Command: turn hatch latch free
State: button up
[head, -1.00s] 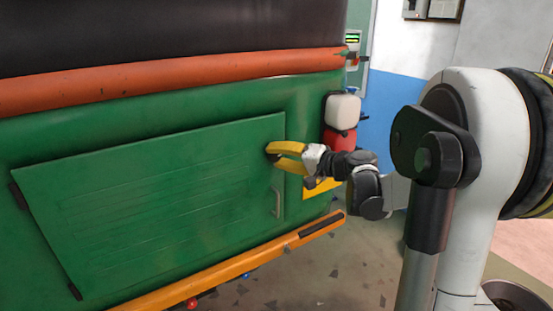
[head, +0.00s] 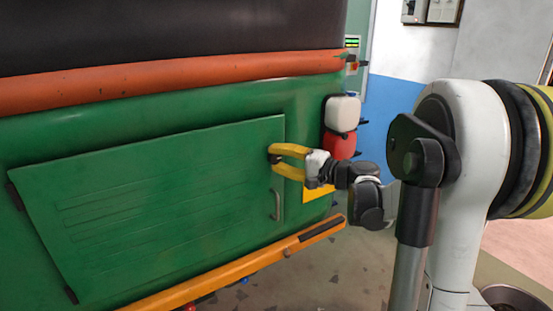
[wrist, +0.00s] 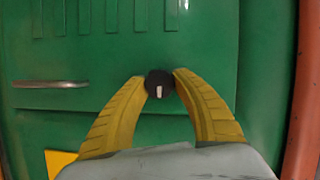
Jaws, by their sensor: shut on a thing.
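The hatch (head: 150,200) is a flat green panel on the side of the green vehicle, lying flush with its body at the right edge. The hatch latch (wrist: 160,84) is a round black knob with a white mark that points along the picture's vertical in the wrist view. My gripper (head: 275,158) has yellow fingers and is at the hatch's upper right corner. In the wrist view my gripper (wrist: 160,80) is shut on the latch, one fingertip on each side of it. In the head view the fingertips mostly hide the latch.
A metal handle (head: 277,204) is on the hatch below my gripper; it also shows in the wrist view (wrist: 50,84). Black hinges (head: 15,196) are on the left edge. A yellow-orange bumper bar (head: 240,264) runs below. White and red canisters (head: 342,113) stand to the right.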

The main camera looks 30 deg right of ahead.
jog(key=o, duration=1.2)
jog(key=v, duration=1.2)
